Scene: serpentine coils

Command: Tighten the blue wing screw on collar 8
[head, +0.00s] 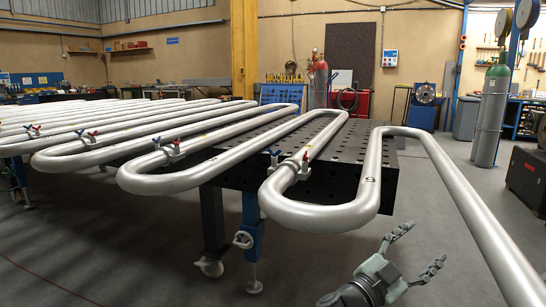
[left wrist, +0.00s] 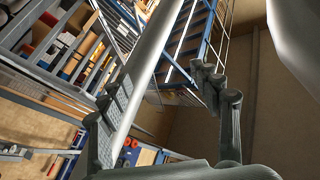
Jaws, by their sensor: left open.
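In the head view, collars with a blue and a red wing screw each sit on the silver serpentine pipe (head: 320,217). The nearest collar (head: 291,167) has its blue wing screw (head: 274,155) on the left and its red one (head: 305,159) on the right. Another collar (head: 172,151) further left has a blue wing screw (head: 156,143) too. No collar numbers can be read. My left gripper (head: 421,248) is open and empty at the lower right, apart from every collar. In the left wrist view its fingers (left wrist: 162,82) are spread, with a pipe-like bar behind them and no wing screw visible.
A black perforated table (head: 340,160) carries the coils. A long pipe run (head: 465,200) slopes down to the right near my left gripper. A green-topped gas cylinder (head: 490,115) stands at the right. The grey floor in front is clear.

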